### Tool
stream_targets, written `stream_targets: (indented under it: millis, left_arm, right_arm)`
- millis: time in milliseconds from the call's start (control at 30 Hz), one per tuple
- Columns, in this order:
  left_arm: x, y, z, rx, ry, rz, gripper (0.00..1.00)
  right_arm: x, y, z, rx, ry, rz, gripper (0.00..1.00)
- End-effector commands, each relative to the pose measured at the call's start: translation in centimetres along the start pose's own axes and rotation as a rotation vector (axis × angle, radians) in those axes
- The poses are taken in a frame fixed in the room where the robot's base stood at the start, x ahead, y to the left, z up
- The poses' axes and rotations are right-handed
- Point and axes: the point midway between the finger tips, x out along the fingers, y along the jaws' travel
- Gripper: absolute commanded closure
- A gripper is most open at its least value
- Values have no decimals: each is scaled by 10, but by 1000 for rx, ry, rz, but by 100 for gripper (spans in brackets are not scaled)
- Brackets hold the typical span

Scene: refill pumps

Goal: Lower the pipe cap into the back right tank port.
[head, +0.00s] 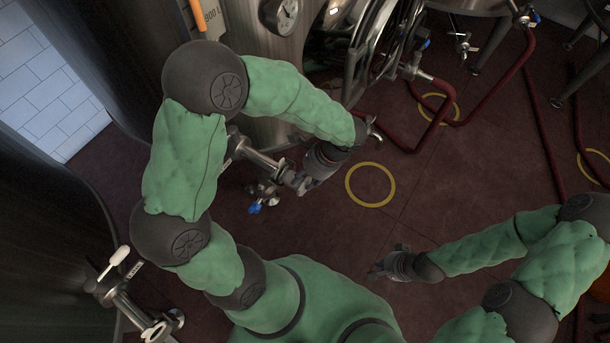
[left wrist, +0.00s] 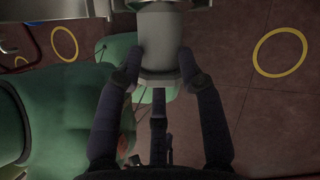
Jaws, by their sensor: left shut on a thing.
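My left gripper (head: 303,187) is beside the end of a steel pipe fitting (head: 262,164) that sticks out from the middle tank. In the left wrist view the fingers (left wrist: 158,68) are shut on a grey cylindrical piece with a wider rim, which I take for the pipe cap (left wrist: 158,42). In the head view the cap is hard to make out behind the hand. I cannot tell whether it touches the fitting or which port is the back right one. My right gripper (head: 385,265) hangs over the floor, apart from the tanks; its finger opening is unclear.
A blue-handled valve (head: 255,207) hangs under the fitting. Another steel fitting (head: 140,300) with a white handle is at lower left. Dark red hoses (head: 470,112) cross the floor at upper right. A yellow floor ring (head: 370,185) lies on open floor.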

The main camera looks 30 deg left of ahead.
Motion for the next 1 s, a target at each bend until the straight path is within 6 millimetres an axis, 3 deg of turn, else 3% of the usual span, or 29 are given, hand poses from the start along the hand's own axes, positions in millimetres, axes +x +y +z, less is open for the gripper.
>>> stream_targets:
  millis: [733, 767, 833, 1000]
  left_arm:
    - [4, 0, -2, 0, -1, 0, 100]
    - [4, -1, -2, 0, 0, 0, 57]
    - [4, 0, -2, 0, 0, -1, 37]
    - [4, 0, -2, 0, 0, -1, 35]
  right_arm:
    - [0, 0, 0, 0, 0, 0, 100]
    - [0, 0, 0, 0, 0, 0, 100]
    - [0, 0, 0, 0, 0, 0, 100]
    - [0, 0, 0, 0, 0, 0, 100]
